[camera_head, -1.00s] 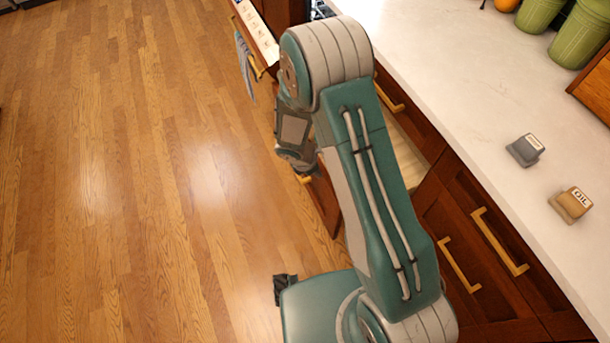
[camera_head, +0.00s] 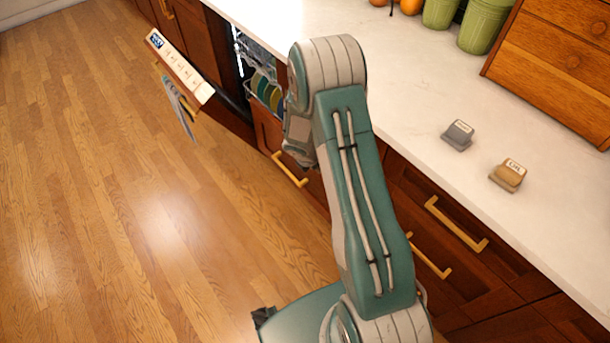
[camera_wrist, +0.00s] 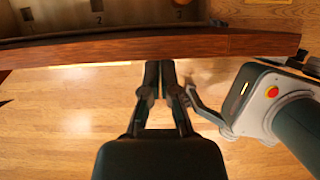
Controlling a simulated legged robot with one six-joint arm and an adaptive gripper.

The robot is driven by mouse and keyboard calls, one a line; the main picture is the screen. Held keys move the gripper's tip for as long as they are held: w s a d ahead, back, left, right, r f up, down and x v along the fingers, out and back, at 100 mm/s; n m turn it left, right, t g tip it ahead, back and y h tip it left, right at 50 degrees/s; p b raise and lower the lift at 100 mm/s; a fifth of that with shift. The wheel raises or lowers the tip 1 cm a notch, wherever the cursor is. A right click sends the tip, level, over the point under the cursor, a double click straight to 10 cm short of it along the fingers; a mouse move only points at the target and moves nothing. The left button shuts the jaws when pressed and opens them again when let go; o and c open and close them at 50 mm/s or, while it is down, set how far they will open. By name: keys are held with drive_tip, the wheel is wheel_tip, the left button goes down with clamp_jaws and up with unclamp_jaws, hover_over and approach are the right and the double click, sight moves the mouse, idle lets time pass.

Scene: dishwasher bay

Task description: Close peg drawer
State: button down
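The peg drawer shows in the wrist view as a dark wooden front (camera_wrist: 120,47) with part of its inside visible above, marked with numbers. In the head view, a dark wooden front (camera_head: 266,127) with a gold handle (camera_head: 290,170) stands just left of my arm and seems to be this drawer. My arm hides most of its opening, so I cannot tell how far out it is. My gripper (camera_wrist: 158,66) has its two fingers together, with nothing seen between them. Their tips are at the lower edge of the drawer front; I cannot tell whether they touch.
An open dishwasher with plates in its rack (camera_head: 265,90) is beyond the drawer. A labelled panel (camera_head: 180,68) with a towel (camera_head: 178,105) sticks out into the floor space. Grey (camera_head: 458,134) and tan (camera_head: 508,175) blocks sit on the counter. The floor at left is clear.

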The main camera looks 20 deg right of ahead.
drive_tip(key=shift+w+d, duration=0.25)
drive_tip(key=shift+d, duration=0.7)
drive_tip(key=shift+w+d, duration=0.25)
drive_tip(key=shift+d, duration=0.7)
drive_tip(key=shift+a, duration=0.1)
